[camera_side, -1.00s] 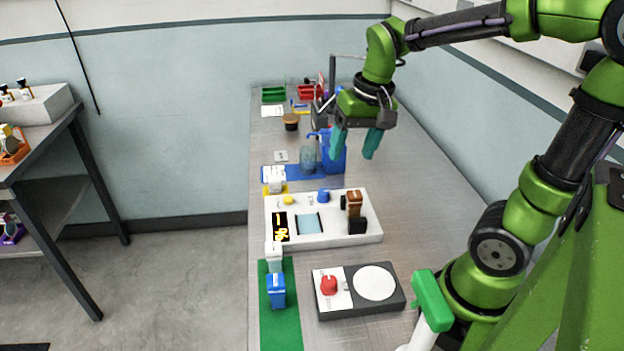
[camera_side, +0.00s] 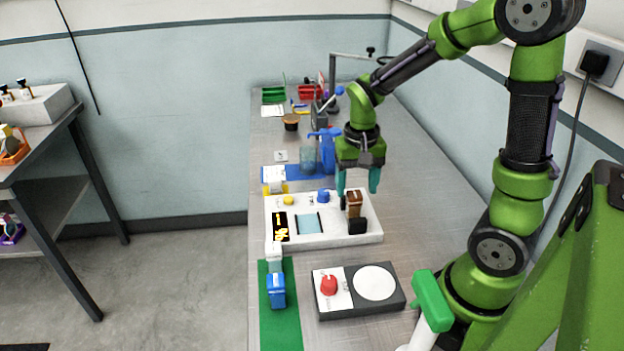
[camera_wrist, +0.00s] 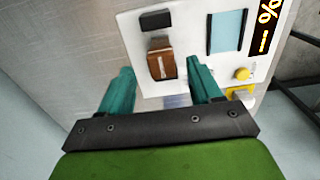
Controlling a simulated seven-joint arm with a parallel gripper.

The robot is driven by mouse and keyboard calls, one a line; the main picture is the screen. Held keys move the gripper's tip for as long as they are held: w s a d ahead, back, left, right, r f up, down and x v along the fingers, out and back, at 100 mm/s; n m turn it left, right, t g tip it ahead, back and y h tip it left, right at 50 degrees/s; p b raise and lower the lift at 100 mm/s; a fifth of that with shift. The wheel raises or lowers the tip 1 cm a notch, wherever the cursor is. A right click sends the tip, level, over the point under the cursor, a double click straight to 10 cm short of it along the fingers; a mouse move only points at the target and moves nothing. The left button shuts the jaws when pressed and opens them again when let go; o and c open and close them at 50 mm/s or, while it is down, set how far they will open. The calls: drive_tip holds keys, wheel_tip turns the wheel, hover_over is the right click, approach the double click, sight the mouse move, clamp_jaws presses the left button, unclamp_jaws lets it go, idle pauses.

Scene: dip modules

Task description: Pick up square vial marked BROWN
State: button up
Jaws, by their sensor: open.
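The brown square vial (camera_side: 354,204) stands in the right part of the white panel device (camera_side: 343,238). It also shows in the wrist view (camera_wrist: 161,62), ahead of and between the fingertips. My gripper (camera_side: 357,192) is open and empty, with its teal fingers pointing down around or just above the vial's top in the side view. In the wrist view the fingertips (camera_wrist: 158,72) lie on either side of the vial with clear gaps. I cannot tell the exact height between the fingers and the vial. Any marking on the vial is too small to read.
A black block (camera_side: 357,226) sits in front of the vial. A blue jug (camera_side: 328,150) stands behind on the left. A blue-lidded container (camera_side: 276,291) is on the green mat (camera_side: 283,330). A stirrer-like plate with a red knob (camera_side: 329,286) lies in front. The bench right of the panel is clear.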

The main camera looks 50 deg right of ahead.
sight(355, 194)
wheel_tip(355, 194, down, 5)
drive_tip(key=shift+a+f, duration=0.1)
drive_tip(key=shift+f, duration=0.05)
drive_tip(key=shift+w, duration=0.1)
